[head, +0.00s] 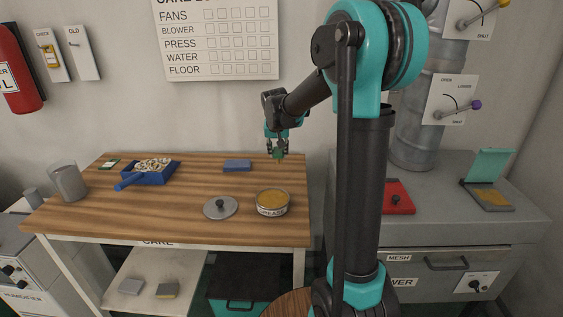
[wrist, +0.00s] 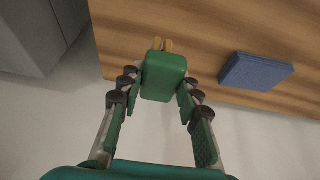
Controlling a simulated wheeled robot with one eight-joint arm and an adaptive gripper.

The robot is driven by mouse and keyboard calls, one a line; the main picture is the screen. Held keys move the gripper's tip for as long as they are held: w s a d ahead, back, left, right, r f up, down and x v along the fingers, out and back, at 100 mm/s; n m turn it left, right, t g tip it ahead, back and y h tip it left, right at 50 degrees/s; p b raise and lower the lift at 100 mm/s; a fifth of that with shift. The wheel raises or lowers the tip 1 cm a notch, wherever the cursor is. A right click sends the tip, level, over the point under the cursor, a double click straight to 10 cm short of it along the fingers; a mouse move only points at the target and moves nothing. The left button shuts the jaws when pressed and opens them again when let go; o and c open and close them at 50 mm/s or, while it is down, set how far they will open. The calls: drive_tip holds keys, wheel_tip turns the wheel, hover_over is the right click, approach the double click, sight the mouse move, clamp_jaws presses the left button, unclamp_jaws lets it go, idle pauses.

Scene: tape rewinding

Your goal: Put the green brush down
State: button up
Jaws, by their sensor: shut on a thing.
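The green brush (wrist: 163,76) is a green block with a tan part at its far end. My gripper (wrist: 162,92) is shut on it, with one finger on each side of the green block. In the head view my gripper (head: 278,148) is over the back right part of the wooden table (head: 160,210), pointing down. The brush (head: 279,156) shows there only as a small green patch between the fingers. I cannot tell whether it touches the table.
A blue block (head: 237,166) lies left of my gripper; it also shows in the wrist view (wrist: 255,71). A round tin (head: 272,203) and a grey lid (head: 220,208) are nearer the front. A blue tray (head: 150,178) stands at the left. The table's middle is clear.

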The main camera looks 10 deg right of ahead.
sight(279, 161)
drive_tip(key=shift+s+d+f, duration=0.15)
drive_tip(key=shift+d+f, duration=0.1)
drive_tip(key=shift+f, duration=0.4)
drive_tip(key=shift+s+a+x, duration=0.1)
drive_tip(key=shift+a+x, duration=0.05)
drive_tip(key=shift+x, duration=0.65)
drive_tip(key=shift+s+a+x, duration=0.1)
drive_tip(key=shift+s+x, duration=0.05)
drive_tip(key=shift+x, duration=0.65)
drive_tip(key=shift+f, duration=0.35)
drive_tip(key=o, duration=1)
drive_tip(key=v, duration=1.2)
drive_tip(key=shift+r, duration=0.25)
